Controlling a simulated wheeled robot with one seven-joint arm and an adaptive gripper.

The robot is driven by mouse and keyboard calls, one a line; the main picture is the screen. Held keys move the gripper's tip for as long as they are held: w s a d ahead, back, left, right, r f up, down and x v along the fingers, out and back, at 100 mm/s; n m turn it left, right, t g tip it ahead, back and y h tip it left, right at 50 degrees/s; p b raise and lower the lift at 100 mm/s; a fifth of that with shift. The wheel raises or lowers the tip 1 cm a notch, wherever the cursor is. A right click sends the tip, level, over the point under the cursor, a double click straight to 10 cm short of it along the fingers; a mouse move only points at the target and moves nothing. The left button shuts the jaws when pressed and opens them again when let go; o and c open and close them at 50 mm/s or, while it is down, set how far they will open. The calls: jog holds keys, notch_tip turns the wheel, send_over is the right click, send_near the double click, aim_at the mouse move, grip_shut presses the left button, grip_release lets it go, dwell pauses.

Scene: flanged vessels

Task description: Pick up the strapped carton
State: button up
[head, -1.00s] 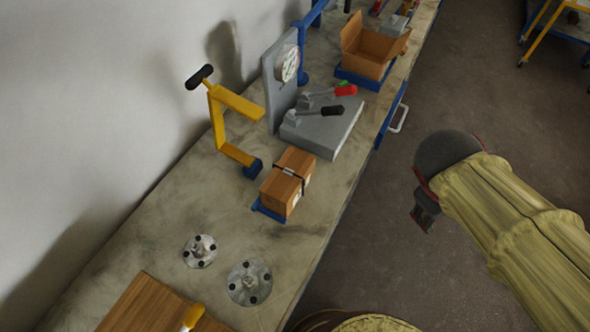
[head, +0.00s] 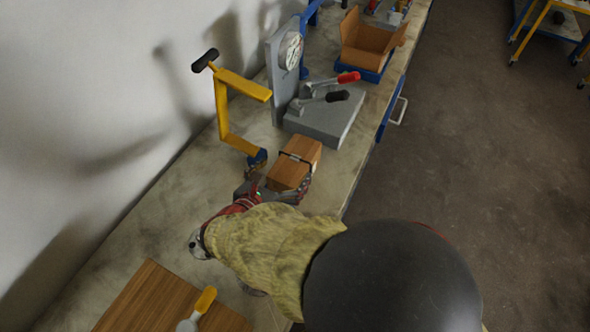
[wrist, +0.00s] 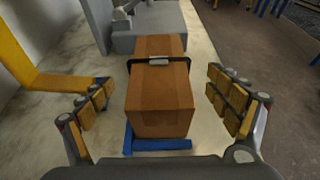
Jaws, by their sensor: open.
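The strapped carton (head: 293,165) is a brown box with a dark strap and a light buckle across its top. In the wrist view the carton (wrist: 160,100) sits upright on a blue base (wrist: 158,145) in the middle of the picture. In the head view my gripper (head: 275,188) is at the carton's near end, and my arm hides part of the bench there.
A yellow clamp-like frame (head: 227,105) stands left of the carton. A grey block with levers (head: 325,118) lies just beyond it. An open carton (head: 368,48) stands farther back. A wooden board (head: 160,300) and a yellow-handled tool (head: 203,303) lie at the near end.

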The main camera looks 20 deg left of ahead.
aim_at(295, 158)
jog(key=b+x, duration=0.1)
jog(key=x, duration=0.2)
jog(key=b+x, duration=0.1)
jog(key=x, duration=0.3)
jog(key=shift+w+a+r+b, duration=0.1)
jog(key=shift+w+b, duration=0.25)
jog(key=shift+b, duration=0.05)
jog(key=c, duration=2.1)
jog(key=shift+r, duration=0.15)
jog(key=shift+c, duration=0.3)
